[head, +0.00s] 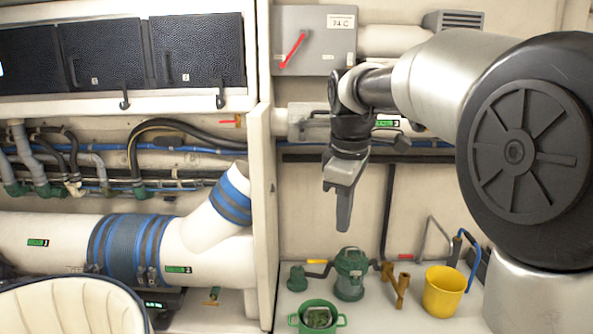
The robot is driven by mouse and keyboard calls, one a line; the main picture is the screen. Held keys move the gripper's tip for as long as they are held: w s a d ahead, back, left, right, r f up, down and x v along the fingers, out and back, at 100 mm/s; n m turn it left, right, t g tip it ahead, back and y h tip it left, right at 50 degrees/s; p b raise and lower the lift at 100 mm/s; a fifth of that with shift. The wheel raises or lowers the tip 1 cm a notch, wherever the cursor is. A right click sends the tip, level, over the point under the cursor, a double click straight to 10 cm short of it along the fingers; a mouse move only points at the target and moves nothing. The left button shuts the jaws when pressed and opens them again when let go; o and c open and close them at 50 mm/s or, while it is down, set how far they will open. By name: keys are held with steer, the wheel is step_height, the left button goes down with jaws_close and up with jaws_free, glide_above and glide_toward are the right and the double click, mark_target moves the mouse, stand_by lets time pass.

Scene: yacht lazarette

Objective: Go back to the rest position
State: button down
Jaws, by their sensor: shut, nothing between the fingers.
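My gripper (343,212) hangs from my arm, which reaches in from the right of the head view. Its fingers point down and are shut with nothing held. It is in the air in front of the back wall, above a green pump-like unit (349,275) and apart from it.
A yellow bucket (442,293), brass fittings (401,290) and a green two-handled pot (318,318) stand on the white shelf below. A white partition (262,215) rises left of my gripper. A grey box with a red lever (314,42) is above. A cream seat (75,308) is front left.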

steer(key=s+d+f+m+t+p, duration=0.1)
steer(key=s+m, duration=0.5)
steer(key=s, duration=0.6)
steer(key=s+d+f+m+t+p, duration=0.1)
steer(key=s+m, duration=0.5)
steer(key=s, duration=0.6)
steer(key=d+f+t, duration=0.1)
steer(key=d, duration=0.1)
steer(key=shift+d+m, duration=0.3)
steer(key=shift+m, duration=0.1)
